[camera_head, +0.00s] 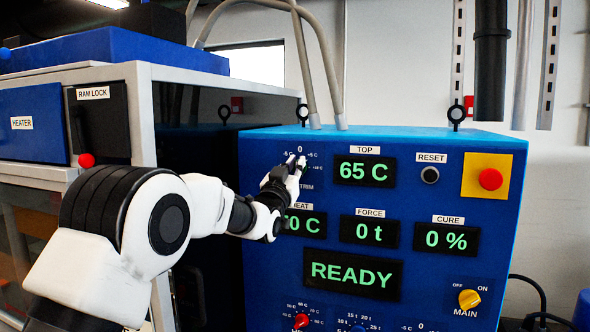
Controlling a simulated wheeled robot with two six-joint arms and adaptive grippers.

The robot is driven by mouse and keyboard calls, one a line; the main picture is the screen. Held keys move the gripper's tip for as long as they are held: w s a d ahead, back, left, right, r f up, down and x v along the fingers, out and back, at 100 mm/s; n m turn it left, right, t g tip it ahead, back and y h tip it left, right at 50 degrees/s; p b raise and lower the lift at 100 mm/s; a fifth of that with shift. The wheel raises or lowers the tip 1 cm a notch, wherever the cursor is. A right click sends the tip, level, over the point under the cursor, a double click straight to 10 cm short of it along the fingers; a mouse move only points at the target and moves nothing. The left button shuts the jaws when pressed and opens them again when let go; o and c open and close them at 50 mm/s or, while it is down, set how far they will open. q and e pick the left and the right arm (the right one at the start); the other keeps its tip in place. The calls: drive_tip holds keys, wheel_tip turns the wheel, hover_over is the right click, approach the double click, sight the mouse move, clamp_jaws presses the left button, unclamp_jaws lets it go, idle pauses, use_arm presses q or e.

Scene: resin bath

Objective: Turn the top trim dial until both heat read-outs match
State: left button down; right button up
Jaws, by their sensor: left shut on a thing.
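My left gripper (296,165) is at the trim scale on the upper left of the blue control panel (460,285). It is shut on the top trim dial, which the fingers hide. The scale marks -5 C, 0 and +5 C show above the fingers, and part of the word TRIM below. The TOP read-out (364,172) shows 65 C. The lower heat read-out (309,224) is partly covered by my left wrist; only "0 C" is clear and its first digit is cut off. My right gripper is not in view.
The FORCE read-out (369,234) shows 0 t, CURE (446,240) shows 0 %, and the status display (353,274) reads READY. A RESET button (429,175), a red button (491,179) and a yellow MAIN switch (469,299) are right of my gripper. A red knob (302,321) is below.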

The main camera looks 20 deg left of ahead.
use_arm(q)
drive_tip(key=shift+d+f+m+g+h+b, duration=0.1)
drive_tip(key=shift+m+g+h+b, duration=0.45)
drive_tip(key=shift+m, duration=1.3)
drive_tip(key=shift+d+f+m+g+h+b, duration=0.15)
drive_tip(key=shift+m+h+b, duration=0.75)
drive_tip(key=shift+m, duration=0.9)
drive_tip(key=shift+d+f+m+g+h+b, duration=0.1)
drive_tip(key=shift+m+g+h+b, duration=0.3)
drive_tip(key=shift+m+h, duration=1.05)
drive_tip(key=shift+m+y, duration=0.5)
drive_tip(key=shift+m, duration=0.2)
drive_tip(key=c, duration=1.2)
unclamp_jaws()
drive_tip(key=shift+r, duration=0.1)
drive_tip(key=v, duration=1.2)
